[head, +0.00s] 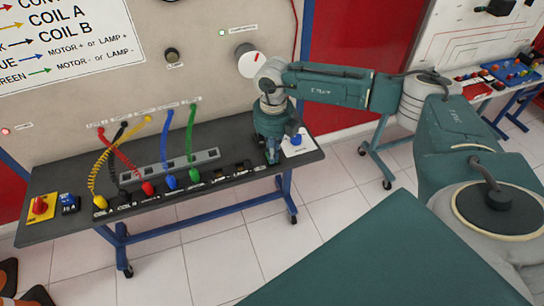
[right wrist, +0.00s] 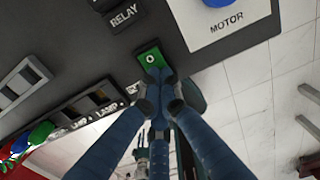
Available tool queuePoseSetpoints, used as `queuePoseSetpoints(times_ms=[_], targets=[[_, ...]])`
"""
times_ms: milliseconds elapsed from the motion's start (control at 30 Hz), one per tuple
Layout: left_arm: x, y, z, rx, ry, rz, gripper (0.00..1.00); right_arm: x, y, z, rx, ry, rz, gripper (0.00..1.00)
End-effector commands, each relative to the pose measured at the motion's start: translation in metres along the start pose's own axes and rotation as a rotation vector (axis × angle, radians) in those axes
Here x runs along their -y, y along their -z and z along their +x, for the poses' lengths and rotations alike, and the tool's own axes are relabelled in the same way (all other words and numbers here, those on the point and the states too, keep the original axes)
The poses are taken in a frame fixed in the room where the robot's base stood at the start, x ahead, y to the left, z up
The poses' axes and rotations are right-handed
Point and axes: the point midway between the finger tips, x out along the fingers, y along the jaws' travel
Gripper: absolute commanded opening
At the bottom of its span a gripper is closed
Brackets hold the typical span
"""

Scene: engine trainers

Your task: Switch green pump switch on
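The green pump switch (right wrist: 151,57) is a small green rocker with a white round mark, set in the dark panel of the bench in the right wrist view. My right gripper (right wrist: 160,79) has its blue fingers drawn together, with the tips at the lower edge of the switch. They cover part of it, and I cannot tell whether they touch it. In the head view my right gripper (head: 272,158) points down at the right part of the bench top and hides the switch. My left gripper is not in view.
The trainer bench (head: 60,222) carries a red knob (head: 40,207), several coloured cable plugs and a blue motor knob (head: 296,140). The motor plate (right wrist: 222,24) lies close to the switch. A white dial (head: 251,62) is on the upright panel. White tiled floor lies in front.

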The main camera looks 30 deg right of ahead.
Motion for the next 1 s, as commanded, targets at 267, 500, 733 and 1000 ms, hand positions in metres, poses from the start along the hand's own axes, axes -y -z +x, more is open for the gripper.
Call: queuePoseSetpoints(times_ms=[267, 500, 733, 1000], targets=[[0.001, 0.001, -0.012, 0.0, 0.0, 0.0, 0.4, 0.0, 0.002, -0.015, -0.006, 0.002, 0.0, 0.0], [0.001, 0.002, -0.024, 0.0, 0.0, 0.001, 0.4, 0.0, 0.001, -0.035, -0.004, 0.001, 0.0, 0.0], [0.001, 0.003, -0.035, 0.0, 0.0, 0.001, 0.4, 0.0, 0.001, -0.054, -0.004, 0.001, -0.001, 0.0], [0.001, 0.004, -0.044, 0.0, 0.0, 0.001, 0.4, 0.0, 0.001, -0.069, -0.004, 0.002, 0.0, 0.0]])
